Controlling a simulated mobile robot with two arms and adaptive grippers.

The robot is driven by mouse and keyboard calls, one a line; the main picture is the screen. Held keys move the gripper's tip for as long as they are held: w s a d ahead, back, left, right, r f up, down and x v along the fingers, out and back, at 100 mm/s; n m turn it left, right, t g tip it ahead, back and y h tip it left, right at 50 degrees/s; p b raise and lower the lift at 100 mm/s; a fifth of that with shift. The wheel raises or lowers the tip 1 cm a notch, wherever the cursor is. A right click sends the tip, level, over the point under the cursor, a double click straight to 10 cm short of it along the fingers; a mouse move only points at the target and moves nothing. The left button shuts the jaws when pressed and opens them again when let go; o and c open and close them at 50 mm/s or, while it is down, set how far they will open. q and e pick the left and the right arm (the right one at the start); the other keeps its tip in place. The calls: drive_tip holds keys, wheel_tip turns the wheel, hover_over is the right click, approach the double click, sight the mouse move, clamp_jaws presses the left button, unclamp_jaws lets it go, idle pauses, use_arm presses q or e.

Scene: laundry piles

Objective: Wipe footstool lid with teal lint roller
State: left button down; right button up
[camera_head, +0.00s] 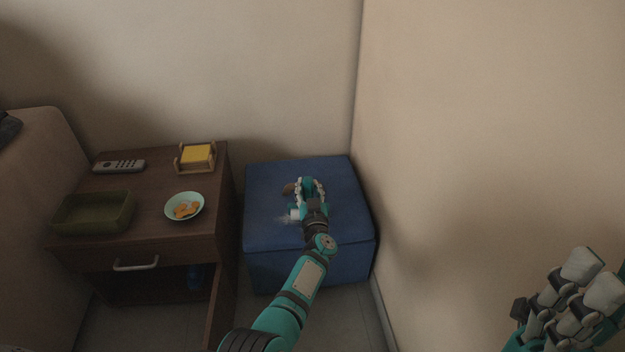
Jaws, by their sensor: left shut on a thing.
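The blue footstool (270,180) stands in the corner, with its padded lid facing up. My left gripper (306,187) is low over the middle of the lid, shut on the teal lint roller, whose white roll (295,214) shows beside the fingers. Most of the handle is hidden by the gripper, and I cannot tell whether the roll touches the lid. A pale smudge (281,219) lies on the lid just left of the roll. A small brown thing (289,189) shows beside the fingers. My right gripper (590,281) is at the lower right, away from the footstool; its opening is unclear.
A brown nightstand (150,205) stands left of the footstool, bearing a green tray (93,228), a bowl (184,207) with orange pieces, a remote (119,166) and a holder with yellow notes (197,155). Walls close in behind and to the right of the footstool.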

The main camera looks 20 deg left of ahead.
use_arm(q)
drive_tip(key=shift+s+f, duration=0.25)
